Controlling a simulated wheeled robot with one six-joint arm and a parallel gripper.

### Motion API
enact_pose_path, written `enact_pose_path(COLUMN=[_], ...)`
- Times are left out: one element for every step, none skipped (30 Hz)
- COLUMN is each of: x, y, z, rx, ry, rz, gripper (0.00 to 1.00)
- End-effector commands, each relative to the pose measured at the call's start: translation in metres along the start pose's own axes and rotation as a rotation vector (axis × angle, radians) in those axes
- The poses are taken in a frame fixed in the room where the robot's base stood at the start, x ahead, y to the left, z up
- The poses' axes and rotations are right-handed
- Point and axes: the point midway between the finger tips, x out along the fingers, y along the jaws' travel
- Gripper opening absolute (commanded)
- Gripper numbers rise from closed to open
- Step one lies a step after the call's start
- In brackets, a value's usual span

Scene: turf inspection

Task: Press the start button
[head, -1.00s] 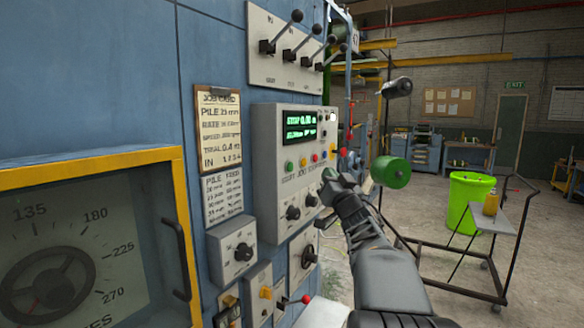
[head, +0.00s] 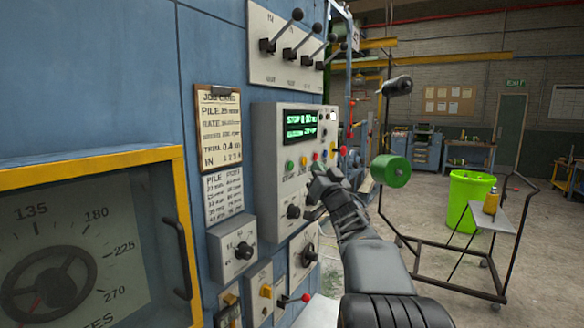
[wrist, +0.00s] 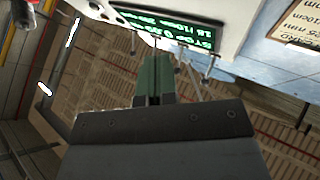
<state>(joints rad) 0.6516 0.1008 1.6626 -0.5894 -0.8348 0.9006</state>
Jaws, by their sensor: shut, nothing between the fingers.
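The control box (head: 266,150) is a light grey panel on the blue machine, with a lit green display (head: 301,126). Below the display is a row of small coloured buttons. The green button (head: 289,166) is at the left end, above lettering that seems to read START. My gripper (head: 317,174) is in front of the box, to the right of and slightly below the green button, apart from it in the picture. In the wrist view my gripper (wrist: 153,62) has its green-padded fingers together and empty, below the display (wrist: 170,28). I cannot tell the exact gap to the panel.
Black knobs (head: 293,211) sit low on the box, near my gripper. A job card clipboard (head: 218,126) hangs left of it. Levers (head: 290,50) are above. A green roller (head: 391,171) juts out to the right. The floor beyond has a cart (head: 490,216) and a green bin (head: 470,190).

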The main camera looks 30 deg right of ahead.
Motion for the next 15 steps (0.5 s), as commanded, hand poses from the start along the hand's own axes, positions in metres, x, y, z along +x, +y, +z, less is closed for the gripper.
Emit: enact_pose_path(x=[0.005, 0.007, 0.011, 0.013, 0.015, 0.017, 0.019, 0.021, 0.023, 0.025, 0.026, 0.027, 0.028, 0.029, 0.030], y=[-0.004, -0.006, -0.009, -0.010, -0.012, -0.013, -0.015, -0.016, -0.018, -0.018, -0.019, -0.020, -0.021, -0.022, -0.022], z=[0.003, 0.005, 0.008, 0.009, 0.011, 0.014, 0.015, 0.016, 0.017, 0.018, 0.019, 0.021, 0.021, 0.022, 0.022], rx=[0.003, 0.003, 0.002, 0.003, 0.003, 0.002, 0.001, 0.001, 0.002, 0.002, 0.002, 0.001, 0.001, 0.000, 0.000], ry=[0.000, 0.000, -0.001, -0.001, -0.001, -0.001, -0.001, 0.000, 0.000, 0.000, 0.000, -0.001, -0.001, -0.001, -0.001], rz=[-0.002, -0.002, -0.003, -0.003, -0.002, -0.001, -0.002, -0.002, -0.002, -0.001, -0.001, 0.000, 0.000, 0.000, -0.001], gripper=[0.00, 0.00, 0.00, 0.00, 0.00, 0.00, 0.00, 0.00, 0.00, 0.00, 0.00, 0.00, 0.00, 0.00, 0.00])
